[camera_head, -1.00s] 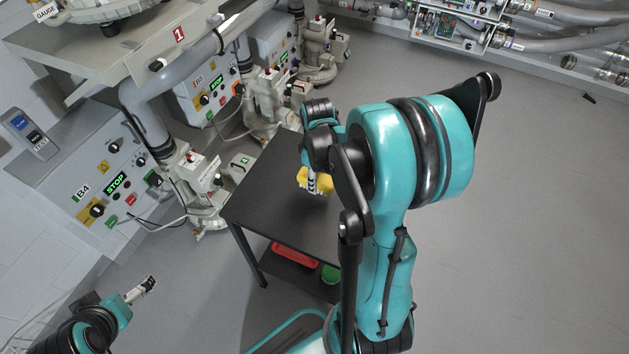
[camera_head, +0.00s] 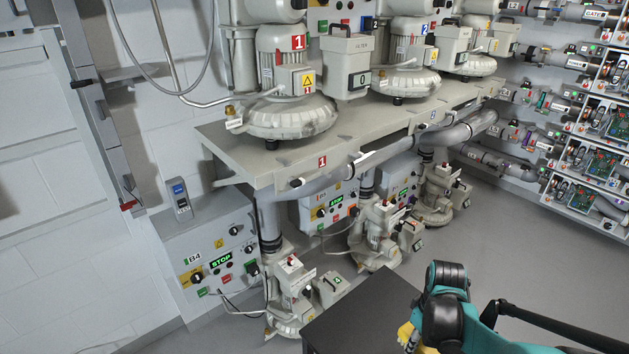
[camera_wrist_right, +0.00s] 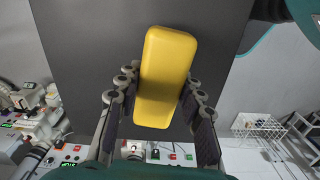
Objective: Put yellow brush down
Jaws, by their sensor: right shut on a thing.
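The yellow brush (camera_wrist_right: 167,75) lies between the fingers of my right gripper (camera_wrist_right: 160,92) in the right wrist view, its long yellow body running up and down the picture. My right gripper is shut on it. In the head view only a bit of the yellow brush (camera_head: 405,332) shows at the bottom edge, beside my right arm. It is over the black table (camera_head: 360,306), whose dark top also fills the wrist view behind the brush (camera_wrist_right: 90,50). I cannot tell whether the brush touches the top. My left gripper is out of view.
Blower pumps stand on a grey bench (camera_head: 240,165) behind. The B4 control box (camera_head: 215,255) and a floor pump (camera_head: 288,300) are left of the black table. Shelves of boards and pipes (camera_head: 600,130) line the right wall. Grey floor (camera_head: 540,250) is open at the right.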

